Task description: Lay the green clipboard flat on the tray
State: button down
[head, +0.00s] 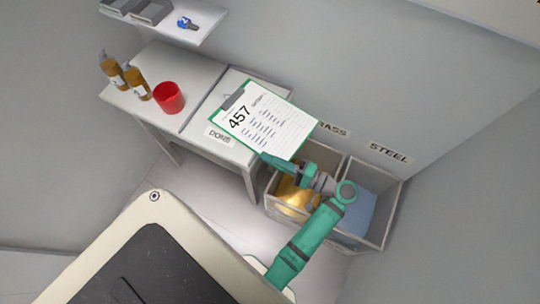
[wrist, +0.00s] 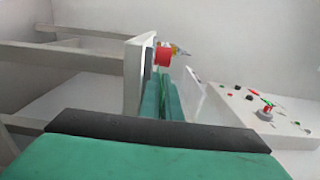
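The green clipboard (head: 265,120) carries a white sheet marked 457 and a grey clip at its upper left. In the head view it is face up over the right part of the pale tray (head: 207,112), jutting past the table's right end. My gripper (head: 268,158) is shut on the clipboard's near lower edge. In the wrist view my gripper's teal fingers (wrist: 161,98) are close together, with a thin green edge of the clipboard between them. The clipboard looks roughly parallel to the table top. I cannot tell whether it touches the tray, much of which it hides.
A red cup (head: 168,97) and two brown bottles (head: 136,84) stand on the table left of the tray. A label reading DONE (head: 219,136) is on the front. Bins (head: 375,215) stand at the right, below my arm. A shelf (head: 185,28) hangs above.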

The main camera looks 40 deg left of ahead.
jog(key=shift+f, duration=0.6)
jog(key=c, duration=2)
grip_release()
